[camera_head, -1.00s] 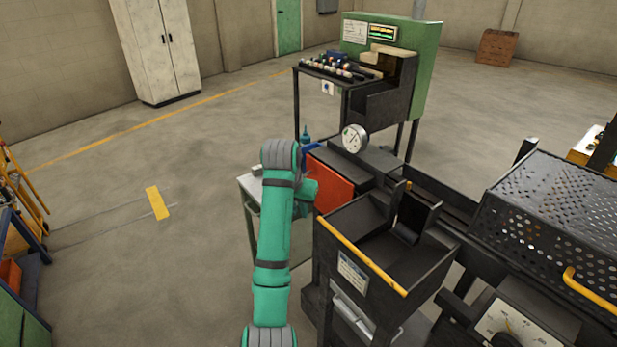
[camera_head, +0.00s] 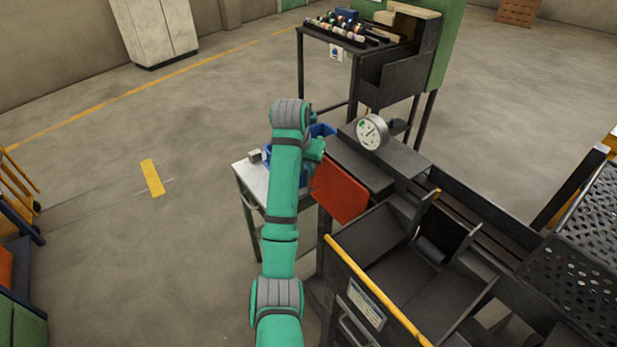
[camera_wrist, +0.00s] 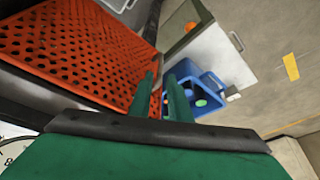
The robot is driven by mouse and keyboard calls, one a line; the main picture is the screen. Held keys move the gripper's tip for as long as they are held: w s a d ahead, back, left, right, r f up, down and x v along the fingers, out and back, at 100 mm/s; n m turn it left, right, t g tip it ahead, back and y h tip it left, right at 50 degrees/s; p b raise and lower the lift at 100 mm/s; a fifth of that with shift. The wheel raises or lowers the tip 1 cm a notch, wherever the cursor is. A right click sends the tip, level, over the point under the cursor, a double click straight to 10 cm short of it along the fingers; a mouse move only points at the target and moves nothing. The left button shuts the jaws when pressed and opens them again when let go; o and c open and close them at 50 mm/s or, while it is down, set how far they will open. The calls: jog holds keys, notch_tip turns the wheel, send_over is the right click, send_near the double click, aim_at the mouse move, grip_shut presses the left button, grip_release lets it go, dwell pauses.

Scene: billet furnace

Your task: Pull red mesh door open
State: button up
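The red mesh door (camera_head: 341,188) is an orange-red perforated panel on the left side of the dark furnace, right of my arm in the head view. In the wrist view the door (camera_wrist: 75,45) fills the upper left, its holes clear. My gripper (camera_wrist: 160,75) has two green fingers with a narrow gap between them. They lie at the door's right edge in the wrist view, and the left finger overlaps that edge. Nothing is clearly clamped between them. In the head view my wrist hides the fingertips. I cannot tell whether they touch the door.
A round gauge (camera_head: 371,131) stands above the door. A pale side table (camera_head: 252,178) is behind my arm, with a blue bin (camera_wrist: 205,92) on it.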

aim_at(309, 179)
jog(key=x, duration=0.7)
jog(key=shift+d+f, duration=0.25)
jog(key=shift+f, duration=0.1)
jog(key=shift+w+a+f, duration=0.15)
jog(key=shift+a+f, duration=0.15)
jog(key=shift+d, duration=0.1)
jog(key=shift+c, duration=0.3)
grip_shut()
